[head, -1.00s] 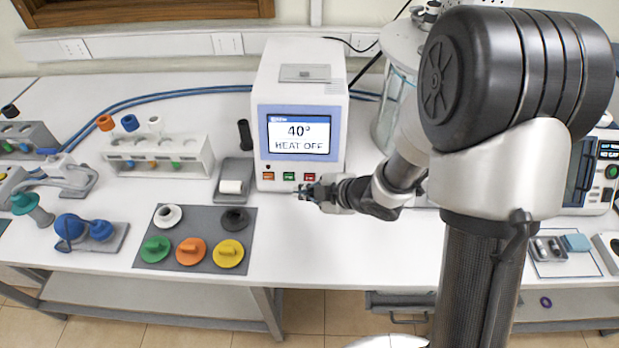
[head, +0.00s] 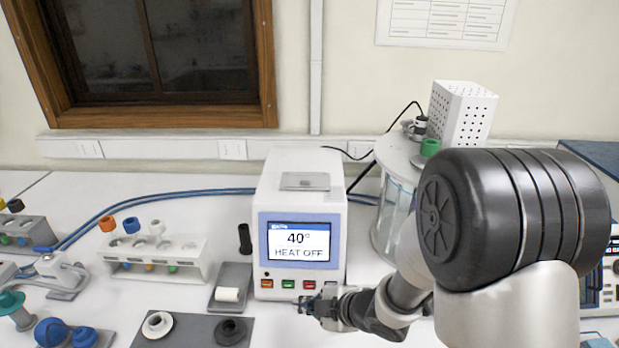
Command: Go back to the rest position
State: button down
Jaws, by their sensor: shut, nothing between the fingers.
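My gripper (head: 304,305) is shut and empty in the head view. It is just in front of the lower right of the white heating unit (head: 300,195), close to its row of buttons. Whether it touches the unit I cannot tell. The unit's screen (head: 299,241) reads 40° and HEAT OFF. My arm reaches in from the right and hides part of the bench behind it.
A white tube rack (head: 190,262) with several stoppers stands left of the unit. A grey tray (head: 232,277) lies between them. A grey mat (head: 190,338) with round caps lies at the front. A glass vessel (head: 392,215) stands behind my arm.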

jog(key=s+d+r+m+t+h, duration=0.2)
jog(key=s+d+r+m+h, duration=0.2)
jog(key=d+r+m+h, duration=0.85)
jog(key=s+d+r+m+g+y, duration=0.1)
jog(key=s+r+m+g+y, duration=0.1)
jog(key=s, duration=0.8)
jog(key=s+d+r+m+g+y, duration=0.1)
jog(key=s+r+m+g+y, duration=0.1)
jog(key=s, duration=0.8)
notch_tip(320, 180, up, 2)
jog(key=m+y, duration=0.1)
jog(key=m, duration=0.2)
jog(key=shift+m, duration=0.35)
jog(key=shift+s+d+r, duration=0.1)
jog(key=shift+d, duration=0.1)
